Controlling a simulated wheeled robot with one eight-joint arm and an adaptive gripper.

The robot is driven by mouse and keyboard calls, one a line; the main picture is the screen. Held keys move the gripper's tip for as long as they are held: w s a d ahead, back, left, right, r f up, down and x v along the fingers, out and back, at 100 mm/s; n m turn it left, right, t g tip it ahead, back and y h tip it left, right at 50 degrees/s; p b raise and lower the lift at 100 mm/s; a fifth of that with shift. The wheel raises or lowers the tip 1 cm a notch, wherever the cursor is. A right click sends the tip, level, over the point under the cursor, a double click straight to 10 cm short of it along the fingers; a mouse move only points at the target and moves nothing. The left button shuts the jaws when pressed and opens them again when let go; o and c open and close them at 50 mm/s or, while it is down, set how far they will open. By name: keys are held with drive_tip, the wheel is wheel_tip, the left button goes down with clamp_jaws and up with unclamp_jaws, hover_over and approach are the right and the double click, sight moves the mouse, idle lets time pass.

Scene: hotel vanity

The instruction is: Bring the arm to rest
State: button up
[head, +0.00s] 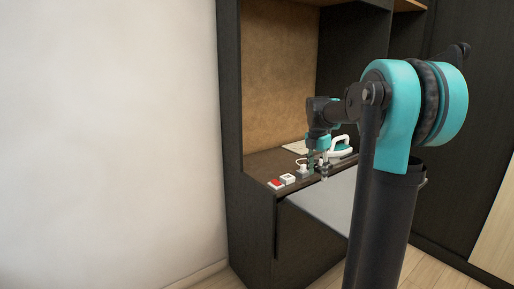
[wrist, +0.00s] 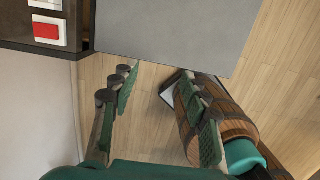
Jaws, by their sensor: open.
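My arm reaches from the right of the head view to the front edge of the vanity counter. My gripper (head: 323,173) is small there and points down at that edge. In the wrist view my gripper (wrist: 160,88) is open, with green pads on both fingers and nothing between them. Nothing appears to touch the fingers.
A red switch (head: 276,184), a white socket (head: 288,179) and a small white piece (head: 303,168) line the counter (head: 262,166). A white and teal iron (head: 341,148) stands further right. The red switch also shows in the wrist view (wrist: 46,31). A bare wall (head: 110,130) fills the left.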

drive_tip(key=s+a+f+m+t, duration=0.1)
drive_tip(key=s+a+f+m, duration=0.1)
drive_tip(key=s+f+m, duration=0.8)
drive_tip(key=s+a+f+m+t+y, duration=0.1)
drive_tip(key=s+f+m+t, duration=0.1)
drive_tip(key=s+f+m, duration=0.9)
drive_tip(key=s+m, duration=0.4)
drive_tip(key=s, duration=0.3)
drive_tip(key=shift+a, duration=0.35)
drive_tip(key=shift+c, duration=0.3)
